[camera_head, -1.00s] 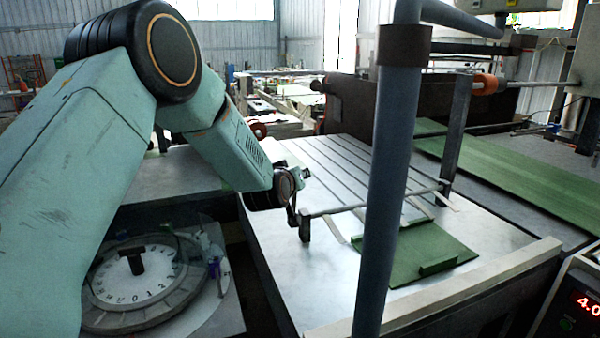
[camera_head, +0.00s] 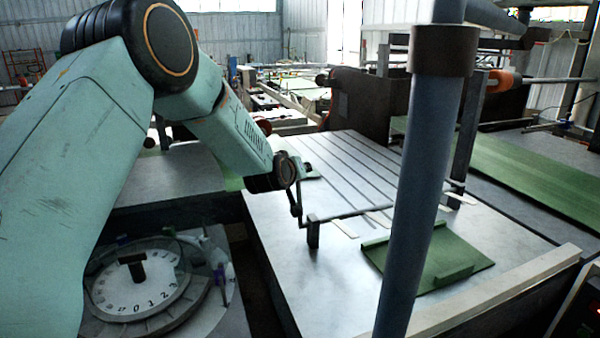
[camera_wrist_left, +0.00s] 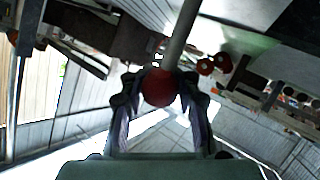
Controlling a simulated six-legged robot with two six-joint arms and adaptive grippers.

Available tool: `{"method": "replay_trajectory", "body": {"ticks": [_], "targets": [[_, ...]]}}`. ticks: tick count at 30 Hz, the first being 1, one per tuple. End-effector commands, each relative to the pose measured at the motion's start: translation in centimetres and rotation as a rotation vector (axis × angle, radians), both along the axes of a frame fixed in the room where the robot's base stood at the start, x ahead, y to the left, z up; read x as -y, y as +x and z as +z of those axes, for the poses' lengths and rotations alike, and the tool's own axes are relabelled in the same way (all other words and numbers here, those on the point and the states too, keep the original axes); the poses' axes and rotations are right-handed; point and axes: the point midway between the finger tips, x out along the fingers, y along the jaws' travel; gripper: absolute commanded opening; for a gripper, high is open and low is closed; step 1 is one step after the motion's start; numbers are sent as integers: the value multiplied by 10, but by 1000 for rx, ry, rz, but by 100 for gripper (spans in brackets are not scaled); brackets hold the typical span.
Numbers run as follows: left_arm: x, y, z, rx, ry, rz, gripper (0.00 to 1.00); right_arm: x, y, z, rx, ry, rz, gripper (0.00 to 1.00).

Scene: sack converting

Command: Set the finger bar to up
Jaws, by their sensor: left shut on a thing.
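The finger bar (camera_head: 355,212) is a thin rod across the grey table, on a short dark post (camera_head: 313,236) at its near left end. Short pale fingers (camera_head: 346,228) stick out from it, angled toward the front right; whether they touch the table I cannot tell. My left gripper (camera_head: 295,205) is at the bar's left end, beside a thin dark crank-like link. In the left wrist view, my left gripper (camera_wrist_left: 160,100) is shut on a round red knob (camera_wrist_left: 158,88) at the end of a grey rod (camera_wrist_left: 182,38). My right gripper is not in view.
A green plate (camera_head: 425,262) with raised edges lies on the table (camera_head: 290,270) in front of the bar. A round numbered dial (camera_head: 138,285) is at lower left.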

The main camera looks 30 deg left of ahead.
Motion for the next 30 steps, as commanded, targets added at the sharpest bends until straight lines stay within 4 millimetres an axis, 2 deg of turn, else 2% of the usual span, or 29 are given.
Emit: {"method": "replay_trajectory", "body": {"ticks": [11,12,22,30], "targets": [[-3,0,3,10,-6,10,0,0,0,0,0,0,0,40],[-3,0,3,10,-6,10,27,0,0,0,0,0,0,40],[-3,1,1,5,-3,5,55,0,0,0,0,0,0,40],[-3,1,0,2,-2,3,55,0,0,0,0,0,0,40]]}}
